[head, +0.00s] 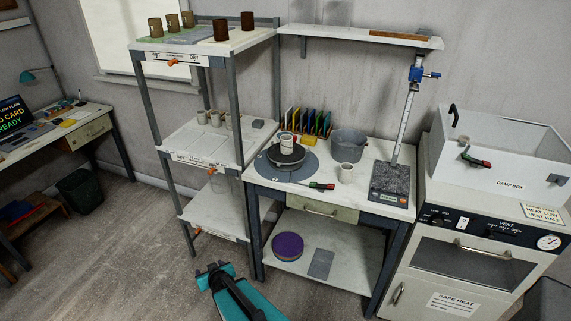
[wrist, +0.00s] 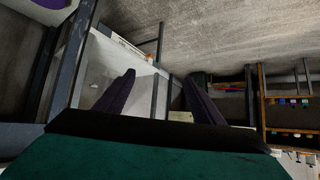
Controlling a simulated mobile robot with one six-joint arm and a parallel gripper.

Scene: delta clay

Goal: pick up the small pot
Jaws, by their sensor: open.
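Several pots could be the small pot; I cannot tell which one is meant. A pale pot (head: 286,142) sits on the dark wheel on the table, and another pale pot (head: 346,173) stands at the table's front. Small pots (head: 216,118) stand on the rack's middle shelf, and brown pots (head: 155,27) stand on its top shelf. My gripper (head: 212,268) is low over the floor in front of the rack, well away from all of them. In the wrist view my gripper (wrist: 158,80) is open, its dark fingers apart with nothing between them.
The damp box (head: 490,170) and a cabinet stand at right. The rack's bottom shelf (head: 215,213) is bare. Floor (head: 120,240) at left is clear.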

